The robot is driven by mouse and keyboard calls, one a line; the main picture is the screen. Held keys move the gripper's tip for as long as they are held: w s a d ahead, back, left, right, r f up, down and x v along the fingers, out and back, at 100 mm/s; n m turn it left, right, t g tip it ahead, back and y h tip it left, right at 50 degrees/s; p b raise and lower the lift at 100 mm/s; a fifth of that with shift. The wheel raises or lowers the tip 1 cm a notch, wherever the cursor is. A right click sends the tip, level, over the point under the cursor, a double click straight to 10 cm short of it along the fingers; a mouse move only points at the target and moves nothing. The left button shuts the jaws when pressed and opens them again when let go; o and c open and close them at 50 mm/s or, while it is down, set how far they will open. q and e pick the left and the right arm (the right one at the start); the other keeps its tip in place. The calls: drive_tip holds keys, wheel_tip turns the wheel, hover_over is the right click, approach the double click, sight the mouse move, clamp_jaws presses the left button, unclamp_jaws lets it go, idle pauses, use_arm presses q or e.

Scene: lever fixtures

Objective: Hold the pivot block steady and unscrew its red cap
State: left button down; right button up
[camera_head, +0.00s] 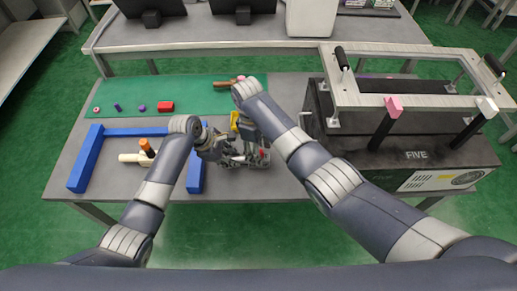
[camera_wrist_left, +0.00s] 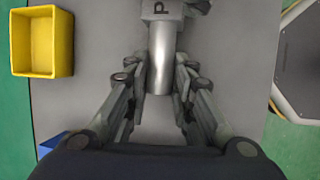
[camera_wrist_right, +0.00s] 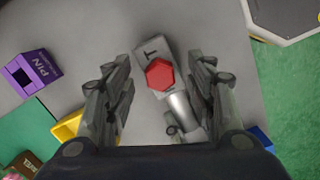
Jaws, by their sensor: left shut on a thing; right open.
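The pivot block shows in the right wrist view as a grey lettered block (camera_wrist_right: 151,50) with a silver cylinder (camera_wrist_right: 181,109) and a red hexagonal cap (camera_wrist_right: 159,75) on it. My left gripper (camera_wrist_left: 160,76) is shut on the silver cylinder, one finger on each side. The lettered end (camera_wrist_left: 165,9) lies beyond its fingertips. My right gripper (camera_wrist_right: 161,66) is open above the block, its fingers on either side of the red cap with gaps to it.
A yellow bin (camera_wrist_left: 42,8) and a purple box marked PIN (camera_wrist_right: 22,76) stand close by. A blue frame (camera_head: 84,160) lies at left, with a pale cylinder (camera_head: 130,158) inside it. A black machine marked FIVE (camera_head: 415,173) bounds the right. Small parts lie on the green mat (camera_head: 190,90).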

drive_tip(key=shift+r, duration=0.1)
drive_tip(key=shift+r, duration=1.45)
drive_tip(key=m, duration=0.6)
drive_tip(key=shift+w+m+g, duration=0.1)
drive_tip(key=shift+m+g, duration=0.2)
drive_tip(key=m, duration=0.4)
drive_tip(key=shift+y, duration=0.4)
drive_tip(key=m, duration=0.3)
drive_tip(key=shift+m, duration=0.4)
drive_tip(key=shift+d+f, duration=0.1)
drive_tip(key=shift+f, duration=0.05)
drive_tip(key=shift+f, duration=1.4)
